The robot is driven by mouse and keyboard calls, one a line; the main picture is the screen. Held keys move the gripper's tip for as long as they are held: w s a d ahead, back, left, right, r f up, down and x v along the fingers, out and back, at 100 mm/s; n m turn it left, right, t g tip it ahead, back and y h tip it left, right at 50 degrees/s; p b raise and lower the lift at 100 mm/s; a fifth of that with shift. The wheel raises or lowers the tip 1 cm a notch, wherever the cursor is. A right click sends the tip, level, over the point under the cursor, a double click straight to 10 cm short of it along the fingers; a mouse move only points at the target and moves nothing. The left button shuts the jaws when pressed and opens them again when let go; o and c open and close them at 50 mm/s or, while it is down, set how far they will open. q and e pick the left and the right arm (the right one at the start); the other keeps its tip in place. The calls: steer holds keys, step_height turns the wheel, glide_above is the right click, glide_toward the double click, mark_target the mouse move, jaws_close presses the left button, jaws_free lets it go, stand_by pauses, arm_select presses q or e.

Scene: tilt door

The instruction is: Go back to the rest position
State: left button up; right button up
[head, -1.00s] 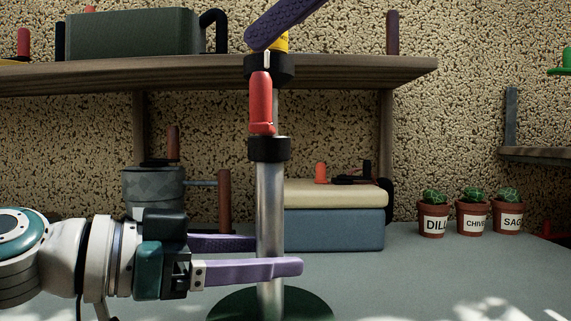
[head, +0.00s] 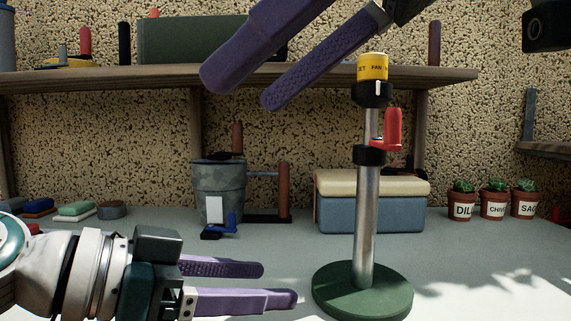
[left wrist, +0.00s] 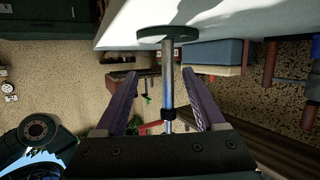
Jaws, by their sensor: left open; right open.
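A metal post (head: 367,225) stands upright on a round green base (head: 362,292). It has two black collars, a red handle (head: 393,130) at its right side and a yellow cap (head: 373,67) on top. My left gripper (head: 281,284) is open and empty, left of the post and apart from it. In the left wrist view the post (left wrist: 168,75) shows between the open purple fingers (left wrist: 158,74), lying beyond them. My right gripper (head: 240,92) is open and empty at the top, up and left of the yellow cap.
A wooden shelf (head: 300,78) with a dark green box (head: 190,40) spans the back. On the table are a grey bucket (head: 215,180), a blue box with a cream lid (head: 370,212) and several potted herbs (head: 493,205) at right. The table's front right is clear.

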steer(key=s+d+f+m+t+h+p, duration=0.2)
steer(key=s+d+f+m+h+p, duration=0.4)
steer(key=p, duration=1.2)
arm_select(q)
steer(key=s+a+r+n+g+y+p, duration=0.2)
steer(key=s+a+r+n+y+p, duration=0.45)
steer(key=s, duration=0.55)
steer(key=s+a+r+n+g+y+p, duration=0.2)
steer(key=s+a+r+n+y+p, duration=0.3)
steer(key=s+a+r, duration=0.6)
arm_select(e)
steer(key=s+d+r+m+h, duration=0.35)
steer(key=s+d+m, duration=0.25)
steer(key=s+d, duration=0.55)
arm_select(q)
step_height(320, 180, up, 36)
steer(key=s+d+m+p, duration=0.1)
steer(key=d+m+p, duration=0.1)
steer(key=p, duration=3.4)
steer(key=shift+s+d+y+p, duration=0.15)
steer(key=shift+s+y+p, duration=0.15)
steer(key=shift+s+y, duration=0.1)
arm_select(e)
step_height(320, 180, up, 37)
steer(key=d, duration=0.1)
steer(key=shift+g, duration=0.4)
steer(key=shift+w+h, duration=0.1)
steer(key=shift+h, duration=0.15)
